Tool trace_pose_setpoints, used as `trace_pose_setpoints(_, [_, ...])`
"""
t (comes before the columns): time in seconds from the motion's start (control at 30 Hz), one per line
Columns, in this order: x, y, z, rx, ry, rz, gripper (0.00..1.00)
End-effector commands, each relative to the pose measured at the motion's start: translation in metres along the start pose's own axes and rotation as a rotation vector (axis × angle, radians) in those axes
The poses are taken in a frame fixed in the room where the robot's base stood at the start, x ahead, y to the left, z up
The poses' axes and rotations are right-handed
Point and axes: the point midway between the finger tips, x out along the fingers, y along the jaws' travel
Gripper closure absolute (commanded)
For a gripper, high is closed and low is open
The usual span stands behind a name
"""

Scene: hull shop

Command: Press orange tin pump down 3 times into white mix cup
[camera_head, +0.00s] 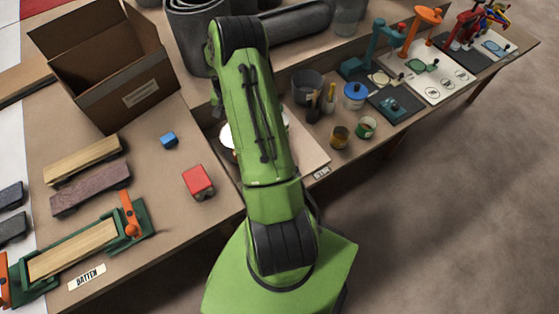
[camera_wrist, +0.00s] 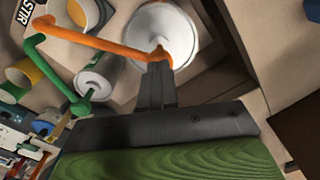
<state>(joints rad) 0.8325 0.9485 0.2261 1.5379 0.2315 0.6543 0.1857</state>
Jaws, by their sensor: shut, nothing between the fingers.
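In the wrist view, the orange pump (camera_wrist: 105,47) rises from a round white tin (camera_wrist: 183,33), and its orange arm reaches left toward the upper left corner. My gripper (camera_wrist: 159,62) is shut and empty, with its fingertips at the orange pump's head, overlapping it; whether they touch cannot be told. A pale cup with yellow inside (camera_wrist: 84,13), possibly the mix cup, stands near the spout end, partly cut off by the frame edge. In the head view my arm hides the pump and gripper; only a white edge (camera_head: 227,136) shows beside it.
A green pump on a white tin (camera_wrist: 92,83) stands close left of the orange one. A yellow-brown jar (camera_wrist: 24,72) is further left.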

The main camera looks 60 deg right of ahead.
Motion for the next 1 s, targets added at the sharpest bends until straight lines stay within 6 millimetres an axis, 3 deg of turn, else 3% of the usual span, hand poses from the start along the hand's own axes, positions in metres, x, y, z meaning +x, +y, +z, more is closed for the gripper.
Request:
trace_pose_setpoints(0.53, [0.021,0.000,0.000,0.000,-0.001,0.000,1.00])
trace_pose_setpoints(0.77, [0.019,0.000,0.001,0.000,-0.003,0.001,1.00])
trace_pose_setpoints(1.0, [0.004,0.000,0.001,0.000,-0.003,0.001,1.00])
